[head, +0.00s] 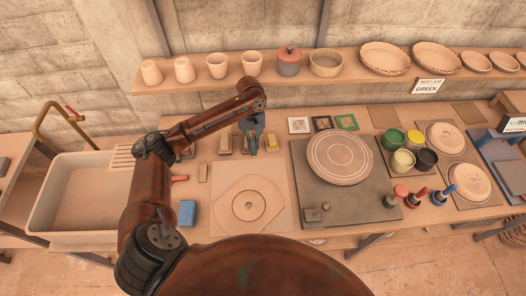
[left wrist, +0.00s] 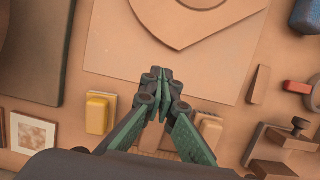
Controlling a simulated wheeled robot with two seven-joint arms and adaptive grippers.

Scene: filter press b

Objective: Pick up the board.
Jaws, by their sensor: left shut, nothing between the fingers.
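A thin, pale square board (head: 279,225) lies flat on the bench, with a many-sided slab (head: 248,198) with a round centre on it. It is the likeliest board, though I cannot be sure. The board (left wrist: 110,58) fills the top middle of the left wrist view, partly cut off. My left gripper (head: 253,148) is shut and empty, just behind the board's back edge. In the left wrist view the gripper (left wrist: 158,82) has its fingertips together near that edge. I do not see my right gripper.
Small blocks (head: 225,144) stand beside my left gripper, one yellow-topped (left wrist: 98,112). A blue sponge (head: 187,212) lies left of the board. A large dark mat (head: 360,218) with a round disc (head: 339,158) is to the right. A shelf of pots (head: 335,80) runs behind.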

